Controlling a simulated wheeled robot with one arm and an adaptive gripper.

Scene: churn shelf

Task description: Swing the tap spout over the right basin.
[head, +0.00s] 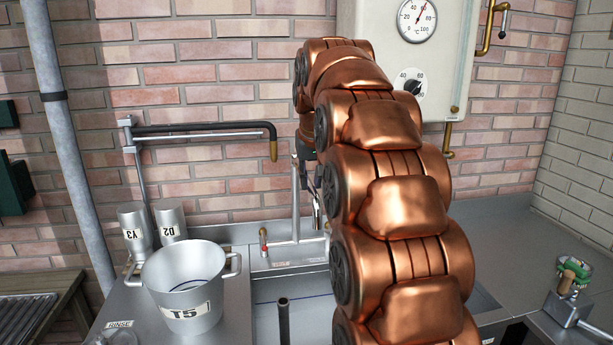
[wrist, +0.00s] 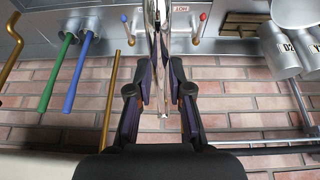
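The tap stands at the back of the sink between two basins. Its pale upright pipe (head: 296,195) shows just left of my gripper, and a red-tipped handle (head: 263,240) is at its left. My gripper (wrist: 161,82) has dark fingers with purplish pads, one on each side of narrow chrome metal (wrist: 164,55). I cannot tell whether the pads touch it. My arm hides most of the gripper and the tap's right side in the head view. The left basin (head: 262,300) is partly visible. Only a corner of the right basin (head: 485,300) shows past my arm.
A metal pot (head: 187,283) marked T5 stands on the left drainer, with two cups (head: 133,230) behind it. A swing pipe (head: 205,132) is on the brick wall. A boiler (head: 455,70) hangs above. A dark standpipe (head: 283,320) rises in the left basin. The right worktop is mostly clear.

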